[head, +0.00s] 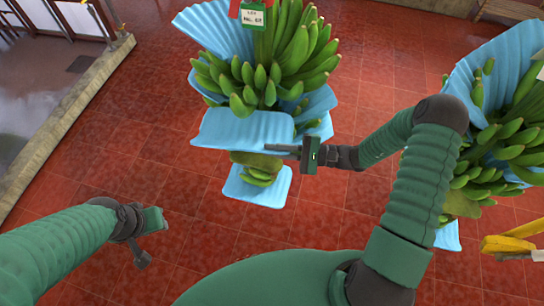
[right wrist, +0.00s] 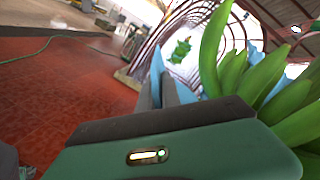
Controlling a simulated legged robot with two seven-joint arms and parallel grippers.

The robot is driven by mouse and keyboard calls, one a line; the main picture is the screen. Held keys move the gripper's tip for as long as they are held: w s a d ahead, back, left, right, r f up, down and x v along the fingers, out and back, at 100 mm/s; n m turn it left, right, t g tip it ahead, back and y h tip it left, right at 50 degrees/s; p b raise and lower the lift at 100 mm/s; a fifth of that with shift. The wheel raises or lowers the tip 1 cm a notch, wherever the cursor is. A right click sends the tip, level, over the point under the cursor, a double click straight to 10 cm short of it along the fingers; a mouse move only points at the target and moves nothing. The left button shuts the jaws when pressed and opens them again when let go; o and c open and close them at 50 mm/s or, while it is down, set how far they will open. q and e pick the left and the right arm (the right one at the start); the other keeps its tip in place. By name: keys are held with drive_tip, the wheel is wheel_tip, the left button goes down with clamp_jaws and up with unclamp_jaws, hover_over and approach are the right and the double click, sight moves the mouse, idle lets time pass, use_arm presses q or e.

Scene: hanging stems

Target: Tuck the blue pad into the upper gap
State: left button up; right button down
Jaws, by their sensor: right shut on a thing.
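A banana stem with green bananas (head: 285,60) hangs upright in the middle of the head view. My right gripper (head: 272,148) is shut on the edge of a flat blue pad (head: 238,128). The held pad also shows between the fingers in the right wrist view (right wrist: 157,64). It lies roughly level at the front of the stem, below the upper bananas and above a lower hand (head: 258,166). The upper gap is largely hidden behind it; I cannot tell how deep the pad sits. My left gripper (head: 158,220) is low at the left, away from the stem; its jaws are unclear.
Other blue pads sit on this stem, at the upper left (head: 215,28) and at the bottom (head: 258,188). A red tag holder (head: 252,12) is at the top. A second padded banana stem (head: 500,130) hangs at the right, near my right arm. Red tiled floor (head: 110,150) is clear at left.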

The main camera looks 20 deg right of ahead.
drive_tip(key=shift+w+d+f+b, duration=0.1)
drive_tip(key=shift+w+d+b, duration=0.4)
drive_tip(key=shift+w, duration=0.35)
drive_tip(key=shift+w+d+f+b, duration=0.1)
drive_tip(key=shift+w+d+b, duration=0.1)
drive_tip(key=shift+w+d, duration=0.25)
drive_tip(key=shift+w+d+b, duration=0.2)
drive_tip(key=shift+w+d, duration=0.05)
drive_tip(key=shift+w, duration=0.3)
drive_tip(key=shift+w+d+b, duration=0.5)
drive_tip(key=shift+w+d, duration=0.05)
drive_tip(key=shift+w, duration=0.25)
drive_tip(key=shift+r, duration=0.2)
drive_tip(key=shift+w+f, duration=0.1)
drive_tip(key=shift+w, duration=0.05)
drive_tip(key=shift+d+f+b, duration=0.1)
drive_tip(key=shift+f+b, duration=0.15)
drive_tip(key=shift+b, duration=0.1)
